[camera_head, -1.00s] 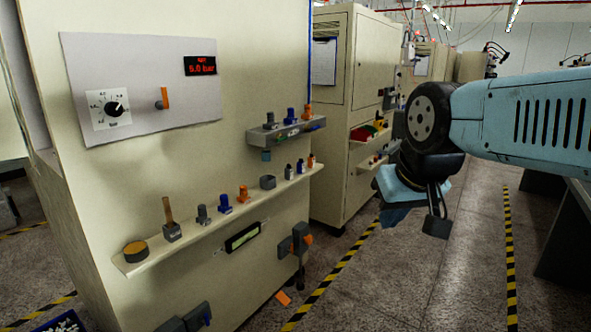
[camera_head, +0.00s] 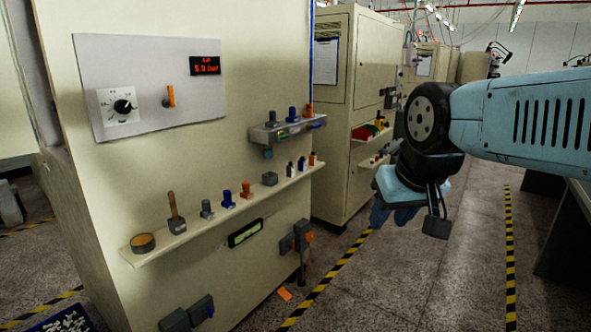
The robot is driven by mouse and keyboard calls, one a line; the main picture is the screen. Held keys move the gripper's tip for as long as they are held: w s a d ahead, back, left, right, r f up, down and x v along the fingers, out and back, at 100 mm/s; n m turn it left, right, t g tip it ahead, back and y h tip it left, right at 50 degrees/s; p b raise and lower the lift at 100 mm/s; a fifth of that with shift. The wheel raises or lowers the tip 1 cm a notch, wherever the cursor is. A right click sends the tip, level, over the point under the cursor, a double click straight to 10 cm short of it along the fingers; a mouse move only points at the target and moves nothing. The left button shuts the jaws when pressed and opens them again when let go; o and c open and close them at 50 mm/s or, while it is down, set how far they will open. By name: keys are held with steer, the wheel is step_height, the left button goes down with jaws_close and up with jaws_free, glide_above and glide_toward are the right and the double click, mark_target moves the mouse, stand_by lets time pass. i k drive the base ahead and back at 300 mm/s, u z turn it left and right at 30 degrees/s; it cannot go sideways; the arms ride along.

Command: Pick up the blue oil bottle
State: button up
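A small dark blue bottle (camera_head: 301,164), which looks like the blue oil bottle, stands upright on the long cream shelf (camera_head: 200,226) of the near machine. It stands between a pale bottle with a dark cap (camera_head: 290,170) and a bottle with an orange-red top (camera_head: 312,158). My gripper (camera_head: 392,214) hangs to the right of the shelf over the aisle, well apart from the bottle. It is small and partly hidden by my wrist, so its opening cannot be made out. I see nothing held in it.
A short upper ledge (camera_head: 290,131) juts out above the bottles. The floor aisle on the right is clear.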

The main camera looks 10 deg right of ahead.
mark_target(302, 163)
steer(key=u, duration=0.05)
steer(key=k, duration=0.4)
steer(key=z, duration=0.6)
steer(key=i, duration=2)
steer(key=u, duration=0.75)
steer(key=k, duration=0.55)
steer(key=u, duration=0.2)
steer(key=i, duration=0.6)
steer(key=z, duration=0.1)
